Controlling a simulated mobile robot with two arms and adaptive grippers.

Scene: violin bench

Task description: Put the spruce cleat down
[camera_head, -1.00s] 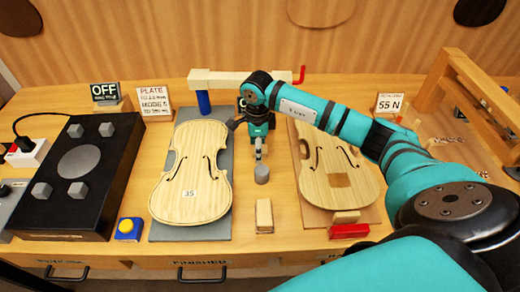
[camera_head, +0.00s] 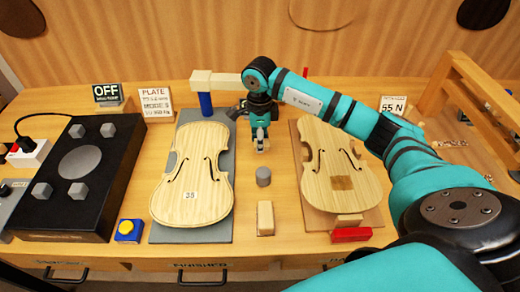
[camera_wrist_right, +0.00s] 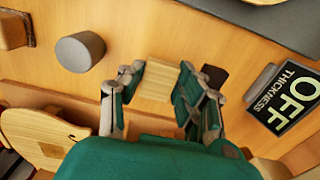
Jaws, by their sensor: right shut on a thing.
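The spruce cleat (camera_wrist_right: 158,78) is a small pale wooden block. It sits between the two fingers of my right gripper (camera_wrist_right: 155,95) in the right wrist view, and the gripper is shut on it. In the head view my right gripper (camera_head: 260,147) points down at the bench between the two violin plates, behind a grey cylinder (camera_head: 263,176). The cleat is mostly hidden there by the fingers. I cannot tell whether it touches the bench. My left gripper is not in view.
Violin plate 35 (camera_head: 193,172) lies left on a grey mat; another plate (camera_head: 338,165) lies right. A wooden block (camera_head: 265,218) stands in front of the cylinder. A clamp-like bar (camera_head: 215,84) stands behind. Bare bench lies around the gripper between the plates.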

